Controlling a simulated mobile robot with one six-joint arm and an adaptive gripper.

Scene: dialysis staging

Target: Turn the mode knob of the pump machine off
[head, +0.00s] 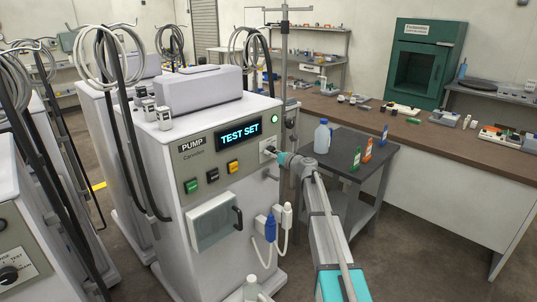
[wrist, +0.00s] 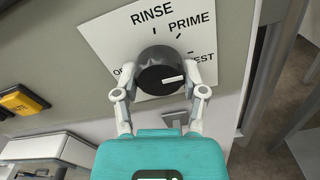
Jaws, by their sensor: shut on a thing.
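The pump machine (head: 225,140) is a white cabinet with a grey front panel, and its lit display (head: 239,134) reads "TEST SET". In the wrist view the round dark mode knob (wrist: 158,76) sits on a white label plate (wrist: 112,42) marked RINSE and PRIME, with "EST" at the right and an "O" at the left, both partly covered. The knob's white pointer mark lies toward the right, on the TEST side. My gripper (wrist: 162,66) is shut on the knob, one finger on each side. In the head view my gripper (head: 274,154) hides the knob against the panel.
Green, black and yellow buttons (head: 214,173) and a handled door (head: 213,218) are on the panel. Blue and white connectors (head: 271,224) hang below my gripper. A dark side table (head: 345,150) with a bottle stands to the right. Other pump machines stand close at the left.

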